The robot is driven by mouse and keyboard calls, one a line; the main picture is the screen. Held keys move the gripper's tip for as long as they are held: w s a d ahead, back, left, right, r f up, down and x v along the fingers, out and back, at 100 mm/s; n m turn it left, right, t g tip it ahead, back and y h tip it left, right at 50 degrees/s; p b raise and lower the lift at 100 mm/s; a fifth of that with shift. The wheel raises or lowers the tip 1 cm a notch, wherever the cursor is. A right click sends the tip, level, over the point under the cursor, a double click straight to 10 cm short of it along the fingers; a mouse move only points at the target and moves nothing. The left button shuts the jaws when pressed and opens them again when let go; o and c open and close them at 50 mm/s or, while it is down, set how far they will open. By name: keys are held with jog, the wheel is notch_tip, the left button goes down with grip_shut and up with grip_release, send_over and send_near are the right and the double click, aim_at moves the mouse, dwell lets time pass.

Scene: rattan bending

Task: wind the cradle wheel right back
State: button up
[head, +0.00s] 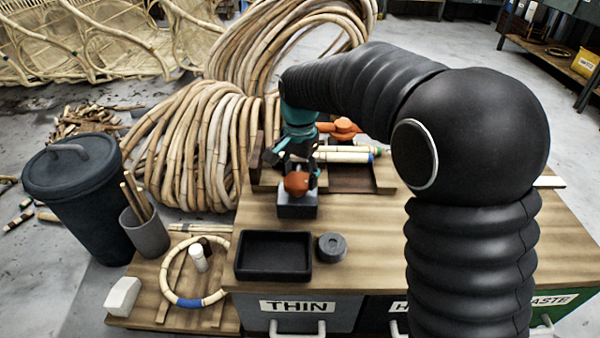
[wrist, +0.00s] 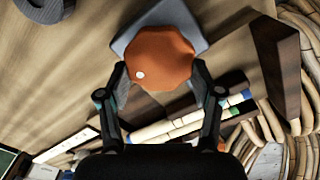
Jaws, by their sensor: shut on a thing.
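An orange, many-sided wheel (head: 297,184) sits on a small grey block (head: 297,208) on the wooden bench. In the wrist view the wheel (wrist: 157,58) has a pale dot near its left side, and the grey block (wrist: 200,22) shows behind it. My gripper (head: 299,174) comes down from above onto the wheel. In the wrist view my gripper (wrist: 160,78) has one finger at each side of the wheel and is shut on it. The far side of the wheel is hidden by my fingers in the head view.
Behind the block, pale rattan poles (head: 340,157) with coloured bands lie by dark wooden supports, near another orange part (head: 342,126). A black tray (head: 273,256) and a dark round piece (head: 331,247) stand in front. Bare bench lies right of the block.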

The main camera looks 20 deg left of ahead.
jog(key=n+p, duration=0.1)
jog(key=n, duration=0.1)
jog(key=n+p, duration=0.2)
jog(key=shift+a+r+n, duration=0.15)
jog(key=shift+a+n, duration=0.05)
jog(key=shift+n, duration=0.1)
jog(key=n+p, duration=0.2)
jog(key=n, duration=0.1)
jog(key=n+p, duration=0.1)
jog(key=n, duration=0.1)
jog(key=shift+a, duration=0.25)
jog(key=n+p, duration=0.1)
jog(key=n, duration=0.4)
jog(key=shift+s+a+n+p, duration=0.2)
jog(key=shift+n+p, duration=0.2)
jog(key=n+p, duration=0.1)
jog(key=n, duration=0.4)
jog(key=shift+s, duration=0.15)
jog(key=shift+f, duration=0.2)
jog(key=o, duration=1.1)
jog(key=shift+r, duration=0.15)
